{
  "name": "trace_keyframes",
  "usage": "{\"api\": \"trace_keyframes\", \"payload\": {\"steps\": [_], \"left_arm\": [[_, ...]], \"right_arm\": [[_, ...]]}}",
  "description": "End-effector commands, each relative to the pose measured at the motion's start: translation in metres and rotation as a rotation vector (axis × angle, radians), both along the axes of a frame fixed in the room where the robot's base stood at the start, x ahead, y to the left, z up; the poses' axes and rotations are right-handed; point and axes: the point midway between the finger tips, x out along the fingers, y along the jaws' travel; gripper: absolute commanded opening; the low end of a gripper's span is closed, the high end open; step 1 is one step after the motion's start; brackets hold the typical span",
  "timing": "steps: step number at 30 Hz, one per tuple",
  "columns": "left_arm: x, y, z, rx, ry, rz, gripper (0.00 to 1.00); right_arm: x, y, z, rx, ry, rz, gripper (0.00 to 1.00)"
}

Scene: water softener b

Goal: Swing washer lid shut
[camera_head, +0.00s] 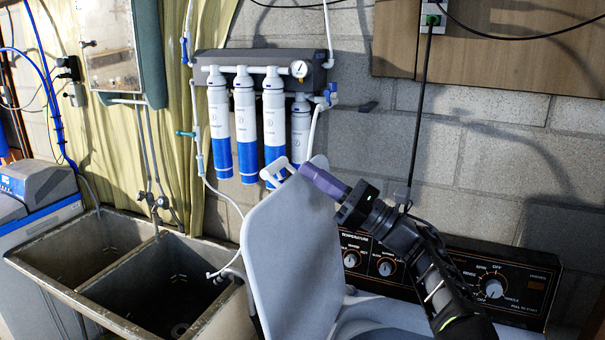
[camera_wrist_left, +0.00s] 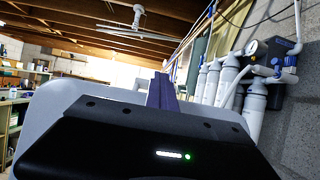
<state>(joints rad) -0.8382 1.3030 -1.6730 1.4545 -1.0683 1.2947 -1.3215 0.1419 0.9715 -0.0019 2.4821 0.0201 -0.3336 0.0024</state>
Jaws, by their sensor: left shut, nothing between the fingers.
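The washer lid (camera_head: 290,255) is a pale grey panel standing raised, nearly upright, above the washer in the head view. It also shows in the left wrist view (camera_wrist_left: 62,97), behind the dark wrist housing. My left gripper (camera_head: 322,181), with purple fingers, is shut and empty at the lid's upper right edge. Its fingers (camera_wrist_left: 162,90) overlap the lid's top edge in the wrist view; I cannot tell whether they touch it. The washer's control panel (camera_head: 520,292) is black with knobs, partly hidden by my arm. My right gripper is not in view.
A double stone sink (camera_head: 110,262) stands left of the lid. Water filters (camera_head: 245,125) hang on the block wall behind, with a gauge and thin hoses. A grey-blue unit (camera_head: 40,190) stands at the far left. A black cord hangs near my wrist.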

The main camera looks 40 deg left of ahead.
Motion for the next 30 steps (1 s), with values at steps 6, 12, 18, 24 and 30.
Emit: {"api": "trace_keyframes", "payload": {"steps": [6,12,18,24,30], "left_arm": [[0.006,-0.020,0.002,0.000,-0.001,-0.002,0.00],[0.011,-0.037,0.004,0.000,-0.001,-0.002,0.00],[0.016,-0.055,0.006,0.004,-0.001,0.000,0.00],[0.021,-0.072,0.008,0.003,-0.002,-0.002,0.00],[0.026,-0.088,0.010,0.006,-0.002,0.002,0.00]], "right_arm": [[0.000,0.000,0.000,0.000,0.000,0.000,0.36],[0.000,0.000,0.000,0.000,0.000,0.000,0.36],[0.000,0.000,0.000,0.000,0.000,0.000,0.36],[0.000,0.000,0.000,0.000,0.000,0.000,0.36],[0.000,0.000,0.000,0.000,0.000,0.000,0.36]]}}
